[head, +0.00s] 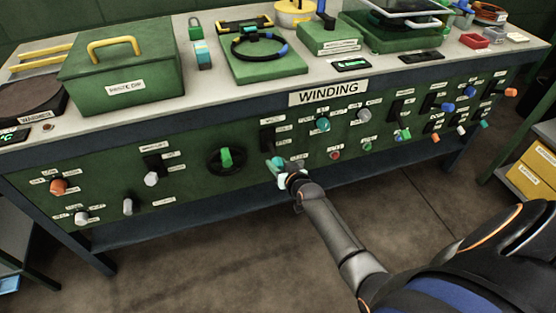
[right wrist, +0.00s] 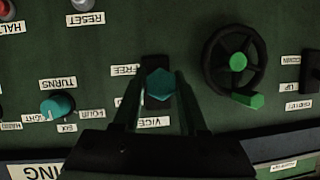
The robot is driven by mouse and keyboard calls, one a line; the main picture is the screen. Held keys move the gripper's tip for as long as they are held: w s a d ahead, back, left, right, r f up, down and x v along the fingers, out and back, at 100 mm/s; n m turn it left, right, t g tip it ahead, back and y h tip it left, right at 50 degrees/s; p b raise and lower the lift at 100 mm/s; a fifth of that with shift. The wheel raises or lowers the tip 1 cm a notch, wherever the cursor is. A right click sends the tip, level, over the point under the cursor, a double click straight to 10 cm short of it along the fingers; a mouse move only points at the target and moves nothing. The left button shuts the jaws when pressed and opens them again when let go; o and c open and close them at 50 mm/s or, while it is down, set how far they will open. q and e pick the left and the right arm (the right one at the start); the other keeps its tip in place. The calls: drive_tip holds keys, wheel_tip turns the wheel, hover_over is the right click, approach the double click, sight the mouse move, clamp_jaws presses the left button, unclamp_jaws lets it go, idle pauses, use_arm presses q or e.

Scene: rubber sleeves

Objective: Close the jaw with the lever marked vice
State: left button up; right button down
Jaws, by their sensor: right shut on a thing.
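The lever has a teal six-sided knob (right wrist: 160,85) in a dark upright slot (head: 267,139) on the green front panel. In the right wrist view, which is upside down, a FREE label (right wrist: 124,70) and a VICE label (right wrist: 152,123) sit beside the slot's two ends. My right gripper (head: 281,168) is at the lever, its two fingers on either side of the knob and shut on it. The gripper partly hides the lever in the head view. I cannot tell which part on the bench is the jaw. My left gripper is not in view.
A black handwheel with a green centre (head: 226,157) is left of the lever in the head view. A teal TURNS knob (head: 322,124) is to its right. Several other knobs and levers line the panel. Above, a green box (head: 125,75) and a jig with a black ring (head: 262,68) stand on the bench.

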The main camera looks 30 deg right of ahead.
sight(273, 154)
drive_tip(key=shift+r+p, duration=0.4)
drive_tip(key=shift+p, duration=0.05)
drive_tip(key=r+g+p, duration=0.1)
drive_tip(key=p, duration=0.1)
drive_tip(key=shift+p, duration=0.3)
wheel_tip(273, 154, up, 2)
drive_tip(key=g+p, duration=0.2)
drive_tip(key=p, duration=0.3)
drive_tip(key=shift+w+y+p, duration=0.1)
drive_tip(key=shift+y+p, duration=0.2)
drive_tip(key=shift+y, duration=0.1)
drive_tip(key=shift+w+r+g+p, duration=0.15)
drive_tip(key=shift+r+g+p, duration=0.25)
drive_tip(key=shift+g+p, duration=0.5)
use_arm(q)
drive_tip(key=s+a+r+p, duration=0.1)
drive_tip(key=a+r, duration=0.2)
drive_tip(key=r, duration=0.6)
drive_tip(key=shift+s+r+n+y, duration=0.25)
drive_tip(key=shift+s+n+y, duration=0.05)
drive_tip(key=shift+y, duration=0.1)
use_arm(e)
drive_tip(key=shift+w+d+r+g+y, duration=0.1)
drive_tip(key=shift+w+r+g+y, duration=0.15)
drive_tip(key=shift+g, duration=0.35)
drive_tip(key=shift+w+r+g+y, duration=0.1)
drive_tip(key=shift+r+g, duration=0.25)
drive_tip(key=shift+g, duration=0.25)
drive_tip(key=shift+c, duration=2.3)
unclamp_jaws()
